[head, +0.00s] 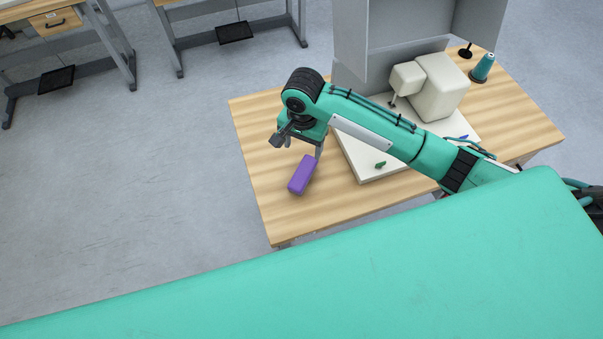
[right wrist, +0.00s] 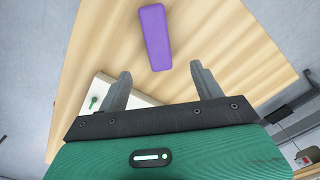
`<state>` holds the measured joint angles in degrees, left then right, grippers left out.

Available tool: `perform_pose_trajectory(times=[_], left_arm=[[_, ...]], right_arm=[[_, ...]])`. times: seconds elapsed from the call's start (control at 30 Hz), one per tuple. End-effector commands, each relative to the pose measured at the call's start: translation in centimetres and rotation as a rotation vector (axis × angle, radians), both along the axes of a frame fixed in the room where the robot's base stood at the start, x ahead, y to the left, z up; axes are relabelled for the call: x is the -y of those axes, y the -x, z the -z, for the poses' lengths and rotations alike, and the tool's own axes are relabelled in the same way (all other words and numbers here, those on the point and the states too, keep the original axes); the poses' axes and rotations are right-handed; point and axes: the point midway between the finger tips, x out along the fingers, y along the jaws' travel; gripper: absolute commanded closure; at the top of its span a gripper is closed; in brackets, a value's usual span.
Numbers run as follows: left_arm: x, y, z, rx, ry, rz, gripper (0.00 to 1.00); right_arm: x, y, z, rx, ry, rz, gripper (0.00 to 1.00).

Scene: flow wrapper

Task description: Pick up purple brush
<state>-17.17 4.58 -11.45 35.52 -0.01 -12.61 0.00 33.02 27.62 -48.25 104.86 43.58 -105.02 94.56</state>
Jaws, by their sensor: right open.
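The purple brush (head: 301,175) is a plain purple block on the wooden table (head: 277,222), near the table's left front part. It also shows in the right wrist view (right wrist: 155,37), lying beyond the fingertips and roughly in line with the gap between them. My right gripper (head: 300,143) is over the table just behind the brush in the head view. It also shows in the right wrist view (right wrist: 160,78) with its two fingers wide apart and nothing between them. Whether the fingertips are at the brush's height I cannot tell. My left gripper is not in view.
A pale board (head: 366,173) with a small green piece (head: 380,165) lies right of the brush. The table around the brush is clear.

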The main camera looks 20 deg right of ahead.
Motion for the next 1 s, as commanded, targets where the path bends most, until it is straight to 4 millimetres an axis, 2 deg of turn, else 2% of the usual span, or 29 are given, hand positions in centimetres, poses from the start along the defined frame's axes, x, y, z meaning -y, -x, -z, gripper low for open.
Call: perform_pose_trajectory(times=[0.13, 0.4, 0.67, 0.83, 1.0], left_arm=[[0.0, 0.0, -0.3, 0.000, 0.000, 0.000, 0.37], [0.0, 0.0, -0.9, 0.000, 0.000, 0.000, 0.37], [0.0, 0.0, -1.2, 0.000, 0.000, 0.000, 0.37], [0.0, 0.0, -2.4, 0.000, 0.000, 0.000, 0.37], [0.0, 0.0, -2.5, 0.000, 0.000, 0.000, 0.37]], right_arm=[[0.1, 0.1, 1.8, -0.006, 0.005, 0.008, 0.33], [0.1, 0.1, 6.9, -0.004, 0.003, 0.006, 0.33], [0.1, 0.2, 8.9, -0.003, 0.003, 0.004, 0.33], [0.1, 0.7, 11.2, -0.004, 0.004, 0.005, 0.33], [0.1, 0.7, 13.3, -0.002, 0.004, 0.005, 0.33]])
